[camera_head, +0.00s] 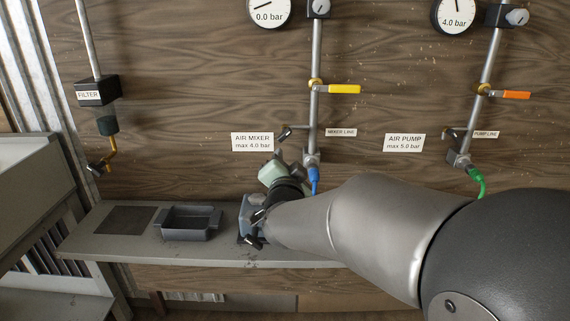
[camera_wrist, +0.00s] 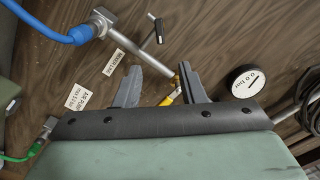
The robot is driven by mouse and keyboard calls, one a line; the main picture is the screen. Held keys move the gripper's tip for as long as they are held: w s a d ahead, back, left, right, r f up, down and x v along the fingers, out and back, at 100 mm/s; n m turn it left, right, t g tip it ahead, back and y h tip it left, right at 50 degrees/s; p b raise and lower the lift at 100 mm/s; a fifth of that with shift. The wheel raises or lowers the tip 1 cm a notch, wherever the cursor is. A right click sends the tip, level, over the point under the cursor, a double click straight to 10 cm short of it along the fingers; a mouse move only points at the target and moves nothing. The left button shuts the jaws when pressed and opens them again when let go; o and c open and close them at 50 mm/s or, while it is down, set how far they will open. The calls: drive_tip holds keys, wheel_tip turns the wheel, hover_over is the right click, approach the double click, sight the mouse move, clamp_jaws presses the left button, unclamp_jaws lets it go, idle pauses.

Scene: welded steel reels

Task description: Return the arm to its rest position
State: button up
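My arm (camera_head: 350,225) reaches in from the lower right of the head view, across the front of the shelf, toward the wooden panel. Its pale green hand (camera_head: 272,172) is near the mixer line's lower end; its fingers cannot be made out there. In the wrist view my gripper (camera_wrist: 160,88) has its two dark fingers apart, with nothing held between them. Behind them are the panel, the mixer line's pipe (camera_wrist: 132,47) and part of the yellow valve handle (camera_wrist: 168,99).
The shelf (camera_head: 90,240) bears a dark flat pad (camera_head: 124,220), a grey bin (camera_head: 188,234) and a blue-grey item (camera_head: 244,213) partly behind my arm. A blue hose (camera_head: 314,180), a green hose (camera_head: 480,182), yellow handle (camera_head: 344,89) and orange handle (camera_head: 516,95) stand out from the panel.

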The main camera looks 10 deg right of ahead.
drive_tip(key=s+a+f+n+g+y+p, duration=0.3)
drive_tip(key=s+f+n+g+y, duration=0.2)
drive_tip(key=s+f+n+g, duration=0.45)
drive_tip(key=s+d+f+g, duration=0.1)
drive_tip(key=s+g, duration=0.1)
drive_tip(key=s, duration=0.5)
drive_tip(key=s+d+f+n+g+h+p, duration=0.1)
drive_tip(key=s+d+f+g, duration=0.1)
drive_tip(key=s, duration=0.5)
drive_tip(key=s+d+f+n+g, duration=0.1)
drive_tip(key=s+d+f+g, duration=0.1)
drive_tip(key=s, duration=0.5)
drive_tip(key=shift+s+g+p, duration=0.2)
drive_tip(key=shift+g+p, duration=0.15)
drive_tip(key=shift+g, duration=0.5)
